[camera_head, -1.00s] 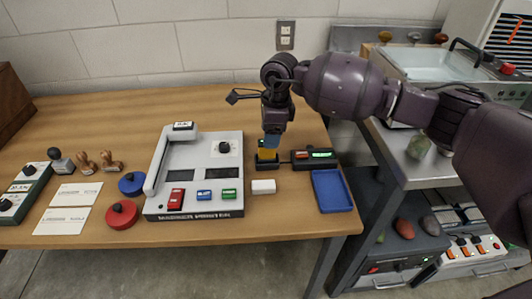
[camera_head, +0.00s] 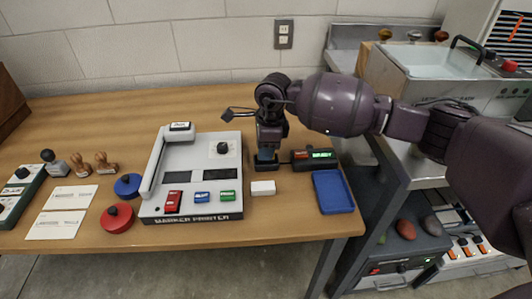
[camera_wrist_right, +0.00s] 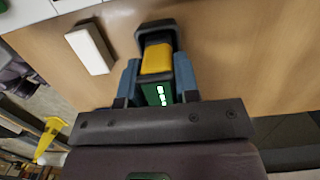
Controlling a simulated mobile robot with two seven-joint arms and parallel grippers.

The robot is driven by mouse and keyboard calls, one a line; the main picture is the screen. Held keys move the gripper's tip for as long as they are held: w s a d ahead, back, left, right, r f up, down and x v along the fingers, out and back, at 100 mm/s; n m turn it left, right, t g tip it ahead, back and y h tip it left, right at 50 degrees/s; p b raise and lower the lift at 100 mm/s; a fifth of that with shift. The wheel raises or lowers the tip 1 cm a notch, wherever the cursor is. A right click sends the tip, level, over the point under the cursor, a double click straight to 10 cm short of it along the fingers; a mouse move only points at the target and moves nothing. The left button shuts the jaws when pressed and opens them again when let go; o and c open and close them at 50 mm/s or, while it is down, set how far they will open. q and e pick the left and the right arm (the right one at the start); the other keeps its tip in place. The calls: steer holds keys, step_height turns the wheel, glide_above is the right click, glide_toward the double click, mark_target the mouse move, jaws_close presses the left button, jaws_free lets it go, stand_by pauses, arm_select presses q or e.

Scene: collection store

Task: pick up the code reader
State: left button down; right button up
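The code reader (camera_wrist_right: 157,62), with a yellow block and a green part with white marks, shows in the right wrist view with its far end at a dark holder (camera_wrist_right: 156,30). My right gripper (camera_wrist_right: 157,78) points down over it, with one blue finger on each side. The fingers lie close against its sides; whether they press on it I cannot tell. In the head view my right gripper (camera_head: 267,157) hides most of the reader. A dark unit with a lit green display (camera_head: 318,154) sits just right of it. My left gripper is not in view.
A white block (camera_head: 262,188) lies in front of the gripper and a blue tray (camera_head: 333,192) to the right. The marker printer (camera_head: 205,150) stands to the left. Free table (camera_head: 110,115) lies behind. The table's right edge is close to the tray.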

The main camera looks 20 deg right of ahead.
steer(key=shift+c, duration=1)
steer(key=shift+r, duration=0.1)
